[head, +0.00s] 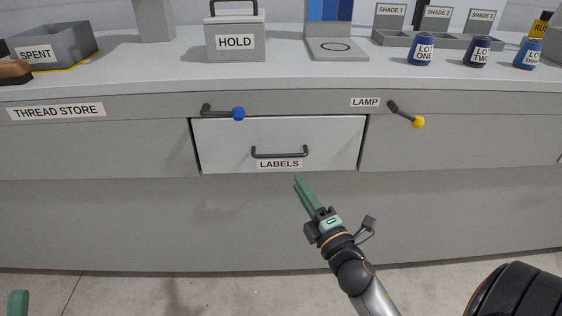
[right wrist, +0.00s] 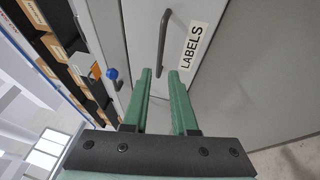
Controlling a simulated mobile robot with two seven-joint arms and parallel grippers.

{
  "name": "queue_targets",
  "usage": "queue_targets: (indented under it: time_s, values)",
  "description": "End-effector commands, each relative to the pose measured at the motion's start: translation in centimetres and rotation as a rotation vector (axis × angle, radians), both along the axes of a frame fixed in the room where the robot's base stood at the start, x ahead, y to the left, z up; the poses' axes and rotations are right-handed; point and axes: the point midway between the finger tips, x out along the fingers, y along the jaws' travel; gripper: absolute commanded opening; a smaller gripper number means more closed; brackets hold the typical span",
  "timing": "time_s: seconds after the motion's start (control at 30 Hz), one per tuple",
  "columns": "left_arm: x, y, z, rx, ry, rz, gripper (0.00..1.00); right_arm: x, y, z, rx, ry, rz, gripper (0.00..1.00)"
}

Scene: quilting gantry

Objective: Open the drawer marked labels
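The drawer marked LABELS (head: 225,142) has a pale front set in the grey counter and looks shut. Its dark bar handle (head: 280,154) is above the LABELS plate (head: 279,164). In the right wrist view the handle (right wrist: 162,45) lies ahead of the fingertips, beside the plate (right wrist: 194,40). My right gripper (head: 298,180) is just below and right of the handle in the head view. Its green fingers (right wrist: 161,73) are apart with nothing between them, clear of the handle. A green piece of my left gripper (head: 18,303) shows at the bottom left; its opening is hidden.
The HOLD box (head: 235,42) and blue lot pots (head: 421,49) stand on the counter. The floor in front is clear.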

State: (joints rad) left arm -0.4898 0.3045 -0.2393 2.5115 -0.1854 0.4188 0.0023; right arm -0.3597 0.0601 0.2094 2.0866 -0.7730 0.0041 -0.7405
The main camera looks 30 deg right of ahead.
Motion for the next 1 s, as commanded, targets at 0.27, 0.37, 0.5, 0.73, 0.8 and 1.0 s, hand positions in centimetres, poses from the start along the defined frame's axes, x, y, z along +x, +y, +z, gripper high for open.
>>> queue_targets:
  time_s: [0.27, 0.37, 0.5, 0.73, 0.8, 1.0]
  values:
    - [0.1, 0.0, -0.4, -0.002, 0.006, -0.003, 0.5, 5.1, -0.8, 0.9, 0.0, -0.002, 0.001, 0.26]
    - [0.1, 0.0, -0.6, -0.004, 0.008, -0.005, 0.5, 6.9, -1.1, 1.2, 0.001, -0.001, 0.001, 0.26]
    - [0.1, 0.0, -0.9, -0.006, 0.012, -0.007, 0.5, 8.9, -1.4, 1.5, 0.003, 0.001, 0.0, 0.26]
    - [0.1, 0.0, -1.1, -0.01, 0.016, -0.01, 0.5, 10.7, -1.6, 1.8, 0.004, 0.001, 0.001, 0.26]
    - [0.2, 0.0, -1.1, -0.01, 0.016, -0.01, 0.5, 10.8, -1.6, 1.8, 0.004, 0.002, 0.0, 0.26]
    - [0.2, -0.1, -1.1, -0.01, 0.016, -0.01, 0.5, 10.9, -1.7, 1.9, 0.005, 0.003, 0.0, 0.26]
